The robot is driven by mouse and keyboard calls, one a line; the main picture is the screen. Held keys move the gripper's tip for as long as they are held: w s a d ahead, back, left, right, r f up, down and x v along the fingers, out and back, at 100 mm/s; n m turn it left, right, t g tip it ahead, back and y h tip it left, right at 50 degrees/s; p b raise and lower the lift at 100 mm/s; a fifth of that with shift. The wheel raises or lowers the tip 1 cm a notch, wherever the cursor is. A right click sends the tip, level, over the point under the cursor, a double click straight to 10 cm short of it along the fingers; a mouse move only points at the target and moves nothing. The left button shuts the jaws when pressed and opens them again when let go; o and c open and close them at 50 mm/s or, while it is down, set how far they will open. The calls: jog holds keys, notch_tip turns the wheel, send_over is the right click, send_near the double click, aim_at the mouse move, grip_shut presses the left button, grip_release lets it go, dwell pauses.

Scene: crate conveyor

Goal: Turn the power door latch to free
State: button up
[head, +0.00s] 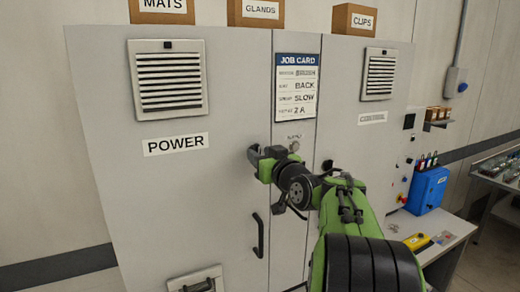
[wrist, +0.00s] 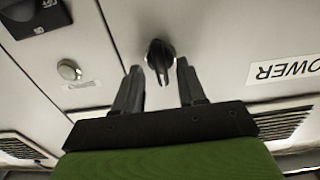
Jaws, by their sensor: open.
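The power door (head: 200,225) is the wide grey cabinet door at left, with a POWER sign (head: 175,144). In the wrist view its latch is a black knob (wrist: 160,55) with a narrow grip bar. The bar points down in that picture, towards my gripper. My gripper (wrist: 158,68) is open, with one finger on each side of the knob and gaps visible. In the head view my gripper (head: 264,158) is at the door's right edge and mostly hides the latch. I cannot tell any free marking.
A black pull handle (head: 258,235) is below my gripper. A round metal lock (wrist: 69,70) with a small label sits on the middle strip. A job card (head: 297,88) hangs above. The blue box (head: 427,190) stands on a bench at right.

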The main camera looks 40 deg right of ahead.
jog(key=shift+w+d, duration=0.1)
jog(key=shift+w, duration=0.55)
jog(key=shift+s, duration=0.15)
jog(key=shift+c, duration=0.9)
grip_shut()
jog(key=shift+m, duration=0.4)
jog(key=shift+d+f+m+p, duration=0.15)
jog(key=shift+m+p, duration=0.65)
jog(key=shift+m, duration=3.4)
jog(key=shift+d+f+m+p, duration=0.1)
jog(key=shift+m+p, duration=0.7)
jog(key=shift+m, duration=3.4)
jog(key=shift+f, duration=0.1)
